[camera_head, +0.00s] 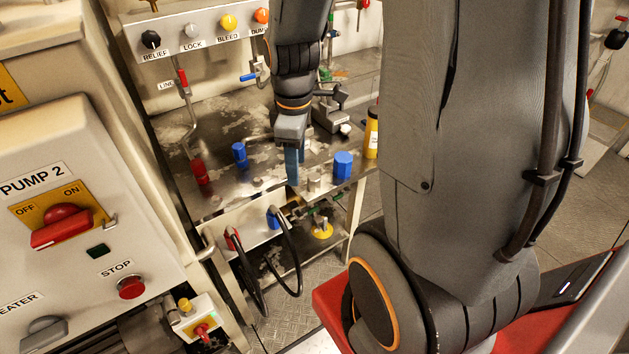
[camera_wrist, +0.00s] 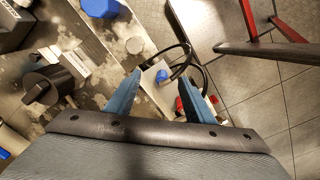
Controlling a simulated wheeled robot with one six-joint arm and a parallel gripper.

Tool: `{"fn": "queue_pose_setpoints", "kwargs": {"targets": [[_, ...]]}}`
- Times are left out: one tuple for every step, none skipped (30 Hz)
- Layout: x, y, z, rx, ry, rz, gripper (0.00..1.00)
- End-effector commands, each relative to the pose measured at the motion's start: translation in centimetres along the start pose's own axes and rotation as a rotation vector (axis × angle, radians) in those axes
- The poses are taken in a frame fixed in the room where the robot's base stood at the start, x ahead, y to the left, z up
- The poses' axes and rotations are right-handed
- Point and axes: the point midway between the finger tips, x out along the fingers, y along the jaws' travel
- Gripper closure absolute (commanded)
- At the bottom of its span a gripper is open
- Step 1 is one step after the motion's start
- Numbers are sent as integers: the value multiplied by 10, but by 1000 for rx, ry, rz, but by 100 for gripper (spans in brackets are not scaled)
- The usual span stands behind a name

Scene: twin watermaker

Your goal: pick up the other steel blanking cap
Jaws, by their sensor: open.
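My gripper (camera_head: 292,180) points down over the front part of the steel bench. In the wrist view its two blue fingers (camera_wrist: 160,73) are apart with nothing between them. A small steel cylinder (camera_head: 314,183), which looks like a blanking cap, stands near the bench's front edge, just right of my fingers in the head view.
A blue cap (camera_head: 343,165) stands right of the steel cylinder, with a yellow bottle (camera_head: 372,135) behind it. Blue (camera_head: 239,153) and red (camera_head: 199,170) fittings stand left. Black hoses (camera_head: 292,255) hang below the bench front. A vise-like block (camera_head: 330,117) sits behind.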

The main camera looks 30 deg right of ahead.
Motion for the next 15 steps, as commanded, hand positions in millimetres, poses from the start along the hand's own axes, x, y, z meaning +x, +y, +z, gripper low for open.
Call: {"fn": "queue_pose_setpoints", "kwargs": {"targets": [[5, 11, 5, -90, -5, -6, 52], [8, 16, 8, -151, -6, -10, 52], [11, 23, 11, -232, -8, -15, 52], [13, 28, 14, -290, -9, -19, 52], [15, 32, 16, -345, -10, -22, 52], [18, 38, 19, -412, -11, -27, 52], [20, 42, 22, -458, -11, -29, 52], [22, 45, 24, -501, -11, -32, 52], [24, 49, 26, -551, -11, -35, 52], [25, 52, 28, -583, -10, -37, 52], [26, 54, 29, -610, -10, -38, 52], [27, 56, 31, -642, -10, -40, 52], [28, 58, 32, -661, -9, -42, 52], [29, 59, 33, -676, -9, -43, 52], [30, 60, 33, -691, -9, -44, 52]]}}
